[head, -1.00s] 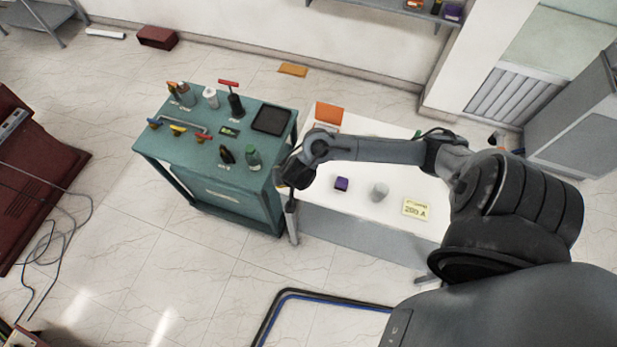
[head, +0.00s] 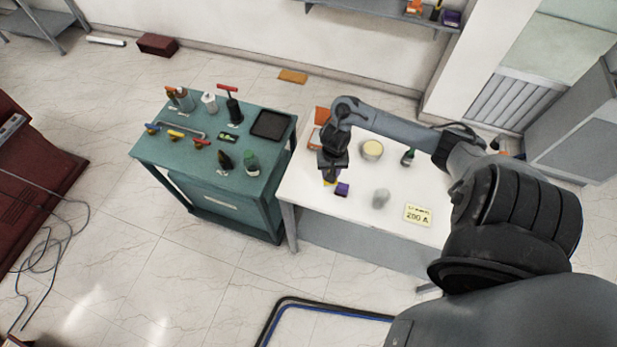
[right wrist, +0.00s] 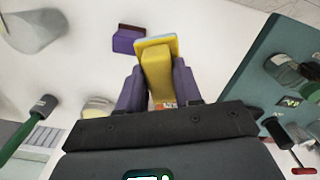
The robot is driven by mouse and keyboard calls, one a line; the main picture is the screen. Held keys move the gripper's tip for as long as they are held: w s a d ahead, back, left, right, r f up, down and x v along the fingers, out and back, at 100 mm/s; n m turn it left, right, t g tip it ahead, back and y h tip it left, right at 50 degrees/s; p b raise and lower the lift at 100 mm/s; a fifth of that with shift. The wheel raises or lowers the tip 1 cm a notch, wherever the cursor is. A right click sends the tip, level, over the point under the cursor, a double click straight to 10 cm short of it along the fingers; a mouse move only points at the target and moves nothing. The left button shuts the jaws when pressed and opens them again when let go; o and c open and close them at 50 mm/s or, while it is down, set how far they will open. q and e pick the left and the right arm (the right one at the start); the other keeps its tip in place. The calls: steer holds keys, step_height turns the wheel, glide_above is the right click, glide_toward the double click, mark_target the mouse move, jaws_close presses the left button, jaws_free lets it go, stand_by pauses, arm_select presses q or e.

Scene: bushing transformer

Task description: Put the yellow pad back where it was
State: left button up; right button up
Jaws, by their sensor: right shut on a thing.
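My right gripper (head: 330,174) hangs over the left part of the white table (head: 303,196). It is shut on the yellow pad (right wrist: 158,72), which sits between its two fingers in the right wrist view. The pad has a pale blue layer on its far edge. In the head view only a small yellow bit of the pad (head: 328,183) shows below the gripper. A small purple box (head: 342,189) lies just beside the pad; it also shows in the right wrist view (right wrist: 127,41). I cannot tell whether the pad touches the table. My left gripper is not in view.
On the white table are a grey cup (head: 380,199), a yellow 200 A card (head: 418,215), a round cream-topped tin (head: 372,150) and a dark green bottle (head: 408,156). A teal workbench (head: 262,175) with several tools stands to the left.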

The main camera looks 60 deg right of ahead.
steer(key=w+f, duration=0.1)
steer(key=w, duration=0.1)
steer(key=w+f+b, duration=0.1)
steer(key=w+f, duration=0.1)
steer(key=w, duration=0.1)
steer(key=w+a+f, duration=0.1)
steer(key=w, duration=0.2)
steer(key=shift+f, duration=0.4)
steer(key=shift+f+b, duration=0.7)
steer(key=shift+f, duration=1.3)
steer(key=o, duration=0.9)
